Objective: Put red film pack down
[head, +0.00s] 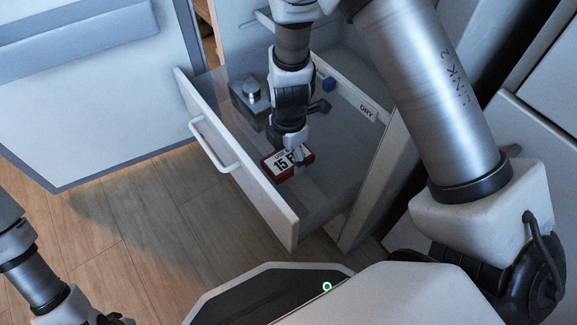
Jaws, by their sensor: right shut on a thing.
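The red film pack (279,165) has a white label reading "15" with more text partly hidden. It is inside the open drawer (237,178), close behind the drawer's front panel. My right gripper (298,160) reaches down into the drawer and is shut on the pack at its right side. I cannot tell whether the pack touches the drawer floor. My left gripper (115,320) is only partly in view at the bottom left edge, away from the drawer, and its fingers are cut off.
A grey box with a round knob (252,92) stands in the drawer's left part. A small blue block (329,85) lies toward the back. A label reading "DRY" (368,112) is on the right drawer wall. A white handle (214,146) sticks out in front.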

